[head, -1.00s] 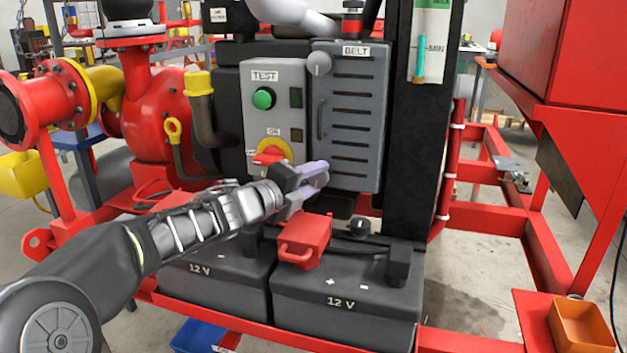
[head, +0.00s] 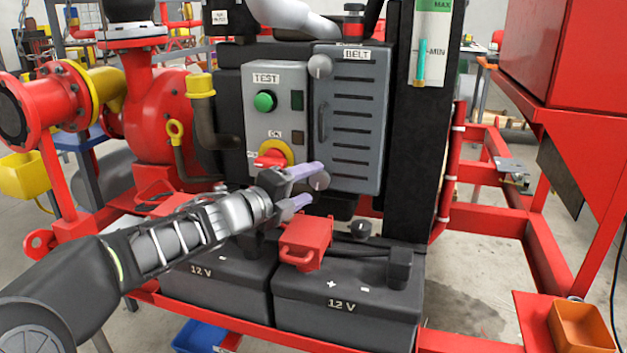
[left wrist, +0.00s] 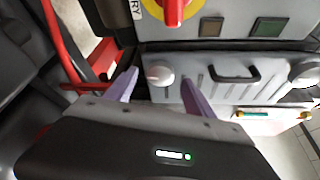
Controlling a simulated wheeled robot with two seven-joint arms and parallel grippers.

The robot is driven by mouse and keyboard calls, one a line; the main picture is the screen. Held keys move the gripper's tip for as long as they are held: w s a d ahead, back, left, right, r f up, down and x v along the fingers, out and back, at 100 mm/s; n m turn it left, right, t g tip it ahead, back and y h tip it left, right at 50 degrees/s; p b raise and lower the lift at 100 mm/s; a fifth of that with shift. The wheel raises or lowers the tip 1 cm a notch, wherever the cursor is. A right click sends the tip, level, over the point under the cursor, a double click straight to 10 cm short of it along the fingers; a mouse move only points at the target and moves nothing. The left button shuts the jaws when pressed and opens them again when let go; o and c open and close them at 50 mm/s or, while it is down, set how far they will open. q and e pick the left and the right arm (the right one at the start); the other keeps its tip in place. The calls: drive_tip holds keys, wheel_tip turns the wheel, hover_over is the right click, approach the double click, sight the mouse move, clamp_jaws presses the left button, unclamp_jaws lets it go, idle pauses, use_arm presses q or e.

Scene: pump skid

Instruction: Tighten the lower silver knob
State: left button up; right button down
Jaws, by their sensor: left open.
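The lower silver knob (head: 319,181) sits at the bottom left corner of the grey BELT cover (head: 350,120). My left gripper (head: 313,184) is open, with its two pale purple fingers above and below this knob in the head view. In the left wrist view the lower knob (left wrist: 160,75) shows between the spread fingertips of my left gripper (left wrist: 160,80). I cannot tell whether a finger touches it. The upper silver knob (head: 320,66) is at the cover's top left corner, and it also shows in the left wrist view (left wrist: 304,72). My right gripper is not in view.
Left of the cover is the TEST panel (head: 262,82) with a green button and a red switch (head: 272,154). Below are two black 12 V batteries (head: 345,300) and a red clamp-like part (head: 306,240) close under the gripper. An orange bin (head: 580,326) stands at right.

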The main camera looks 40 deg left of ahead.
use_arm(q)
drive_tip(key=s, duration=0.2)
drive_tip(key=s+p, duration=0.1)
drive_tip(key=s, duration=0.1)
drive_tip(key=shift+s+a+r, duration=0.1)
drive_tip(key=shift+a+r, duration=0.05)
drive_tip(key=shift+r, duration=0.2)
drive_tip(key=shift+s+f, duration=0.1)
drive_tip(key=shift+s, duration=0.25)
